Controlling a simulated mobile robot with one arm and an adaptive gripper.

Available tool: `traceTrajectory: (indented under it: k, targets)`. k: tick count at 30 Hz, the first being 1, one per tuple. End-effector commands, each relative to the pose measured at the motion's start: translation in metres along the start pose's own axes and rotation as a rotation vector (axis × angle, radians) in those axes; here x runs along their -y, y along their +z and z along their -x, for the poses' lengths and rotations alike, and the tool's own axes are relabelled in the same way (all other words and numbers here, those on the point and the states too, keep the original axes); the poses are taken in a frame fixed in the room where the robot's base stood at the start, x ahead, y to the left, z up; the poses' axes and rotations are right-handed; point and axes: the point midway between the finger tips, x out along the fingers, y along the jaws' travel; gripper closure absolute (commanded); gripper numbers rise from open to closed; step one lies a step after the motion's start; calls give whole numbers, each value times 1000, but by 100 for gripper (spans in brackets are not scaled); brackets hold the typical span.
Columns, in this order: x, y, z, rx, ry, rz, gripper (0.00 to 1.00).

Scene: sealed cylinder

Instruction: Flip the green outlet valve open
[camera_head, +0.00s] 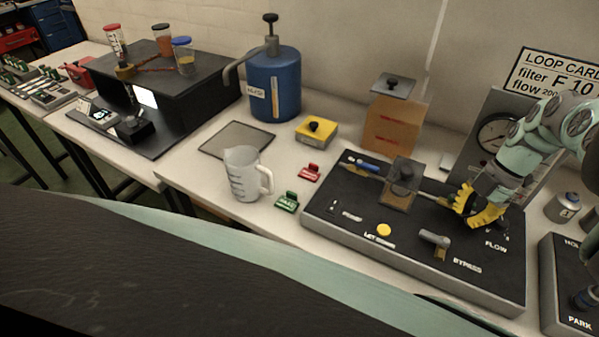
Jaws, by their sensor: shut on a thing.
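My gripper (478,212) has yellow fingers and is low over the right end of the black loop panel (335,222), by the word FLOW. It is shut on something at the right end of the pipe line. By its place, this is the green outlet valve, but the fingers hide it, so its handle angle cannot be told. A blue valve handle (369,166) lies along the line at the left end. A clear box-like housing (402,183) with a dark knob stands mid-line.
A grey bypass lever (434,238) and a yellow button (384,230) are at the panel's front. A gauge board (470,160) stands behind my gripper. A grey canister (563,207) is right, a measuring jug (246,175) left.

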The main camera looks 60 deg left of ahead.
Motion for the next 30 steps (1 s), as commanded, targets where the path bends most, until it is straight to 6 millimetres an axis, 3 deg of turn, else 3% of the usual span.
traceTrajectory:
  k: [7, 18, 30]
  targets:
    - [-1, 0, 16, 2, 2, 1, 100]
    - [0, 2, 71, 6, 3, -3, 100]
    - [0, 0, 75, 1, 0, 0, 100]
